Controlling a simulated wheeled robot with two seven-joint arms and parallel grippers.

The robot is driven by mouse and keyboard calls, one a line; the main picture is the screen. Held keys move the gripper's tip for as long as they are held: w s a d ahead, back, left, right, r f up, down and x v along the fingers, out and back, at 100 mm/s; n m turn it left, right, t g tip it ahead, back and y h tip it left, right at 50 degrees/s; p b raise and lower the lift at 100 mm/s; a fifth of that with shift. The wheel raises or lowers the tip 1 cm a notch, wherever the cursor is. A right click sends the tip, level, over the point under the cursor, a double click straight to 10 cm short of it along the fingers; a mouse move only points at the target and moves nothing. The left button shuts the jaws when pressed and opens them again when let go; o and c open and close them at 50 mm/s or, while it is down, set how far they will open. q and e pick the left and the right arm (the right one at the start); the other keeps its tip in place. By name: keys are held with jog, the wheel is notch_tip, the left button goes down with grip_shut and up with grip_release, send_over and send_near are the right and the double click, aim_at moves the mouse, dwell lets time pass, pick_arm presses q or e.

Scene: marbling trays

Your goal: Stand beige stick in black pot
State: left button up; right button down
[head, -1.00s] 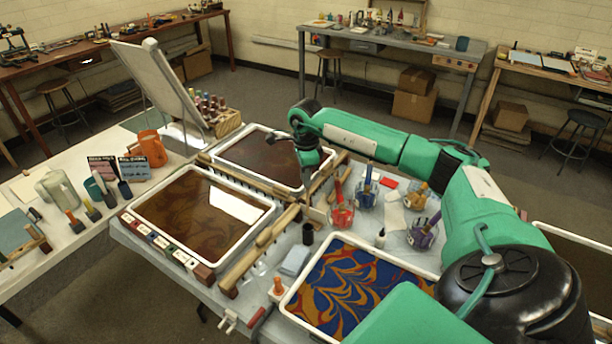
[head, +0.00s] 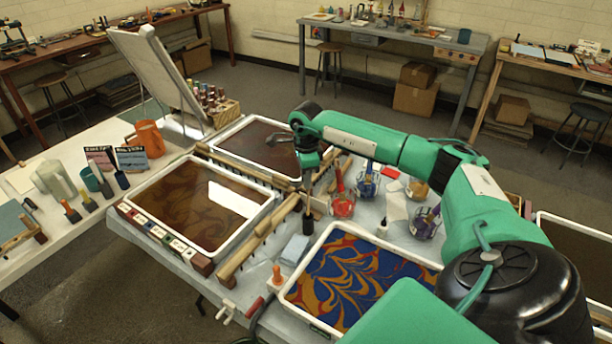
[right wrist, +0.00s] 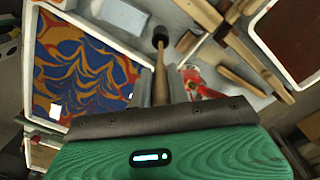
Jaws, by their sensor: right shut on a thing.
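My right gripper (head: 307,178) points down over the table between the trays. It is shut on the beige stick, which shows best between the fingers in the right wrist view (right wrist: 160,86). The small black pot (head: 308,228) stands on the table straight below the gripper. It also shows in the right wrist view (right wrist: 160,31), at the far end of the stick. The stick looks upright, and its lower end lines up with the pot's mouth. I cannot tell whether the end is inside the pot or just above it. My left gripper is not in view.
A tray of blue, red and yellow marbling (head: 345,232) lies in front of the pot. A brown tray (head: 265,203) and wooden rails (head: 262,245) lie to its left.

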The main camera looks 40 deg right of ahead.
notch_tip(320, 180, down, 6)
jog(key=b, duration=0.4)
jog(key=shift+f, duration=0.15)
dwell(0.3)
jog(key=c, duration=1.3)
grip_release()
jog(key=shift+o, duration=0.7)
jog(key=o, duration=0.4)
jog(key=shift+c, duration=0.2)
